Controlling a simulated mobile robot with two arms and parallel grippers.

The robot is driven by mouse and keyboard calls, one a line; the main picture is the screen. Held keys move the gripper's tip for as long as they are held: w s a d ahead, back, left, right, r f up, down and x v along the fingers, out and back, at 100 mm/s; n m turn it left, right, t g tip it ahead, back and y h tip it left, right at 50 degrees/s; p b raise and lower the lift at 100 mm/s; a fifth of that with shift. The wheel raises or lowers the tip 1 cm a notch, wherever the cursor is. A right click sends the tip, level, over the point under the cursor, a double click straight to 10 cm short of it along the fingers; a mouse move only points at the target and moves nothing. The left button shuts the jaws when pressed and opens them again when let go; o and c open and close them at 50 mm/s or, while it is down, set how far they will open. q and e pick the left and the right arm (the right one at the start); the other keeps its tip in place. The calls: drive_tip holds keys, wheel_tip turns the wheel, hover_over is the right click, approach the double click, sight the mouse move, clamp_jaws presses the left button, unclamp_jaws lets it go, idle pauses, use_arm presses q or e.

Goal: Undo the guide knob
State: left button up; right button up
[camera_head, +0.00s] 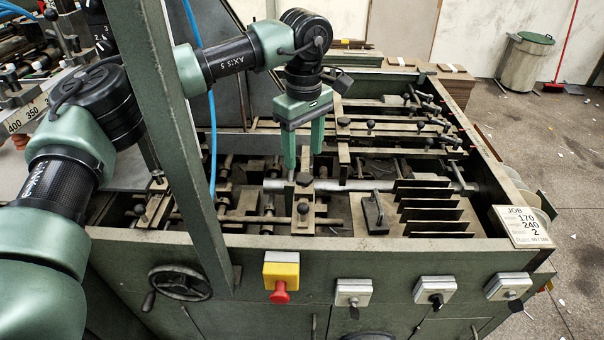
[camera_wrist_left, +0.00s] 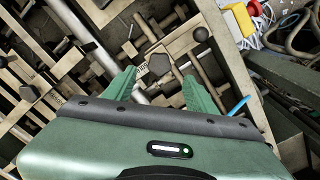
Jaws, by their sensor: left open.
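My left gripper (camera_head: 303,164) is open, its green fingers pointing down over the feeder bed. A dark faceted knob (camera_head: 304,179), which looks like the guide knob, sits on a pale guide block (camera_head: 307,195) just below the fingers. In the left wrist view the faceted knob (camera_wrist_left: 158,64) shows between and slightly beyond the fingertips of the left gripper (camera_wrist_left: 155,78). I cannot tell whether either finger touches it. A round black knob (camera_wrist_left: 201,34) stands on the same block. My right gripper is not in view.
A similar dark knob (camera_head: 344,121) tops a guide behind. Steel rods cross the bed, with a row of upright plates (camera_head: 432,205) and a black-handled block (camera_head: 374,212) to the right. A green post (camera_head: 175,120) rises at the left front. A JOB card (camera_head: 522,226) lies at the right corner.

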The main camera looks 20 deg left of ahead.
sight(304, 176)
use_arm(q)
wheel_tip(304, 176, down, 5)
drive_tip(key=b, duration=0.3)
drive_tip(key=shift+d, duration=0.1)
drive_tip(key=shift+f, duration=0.5)
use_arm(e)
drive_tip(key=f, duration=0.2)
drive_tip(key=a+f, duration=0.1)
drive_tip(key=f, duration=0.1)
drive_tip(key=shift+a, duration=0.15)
use_arm(q)
drive_tip(key=shift+r, duration=0.1)
drive_tip(key=shift+c, duration=1)
drive_tip(key=c, duration=1)
clamp_jaws()
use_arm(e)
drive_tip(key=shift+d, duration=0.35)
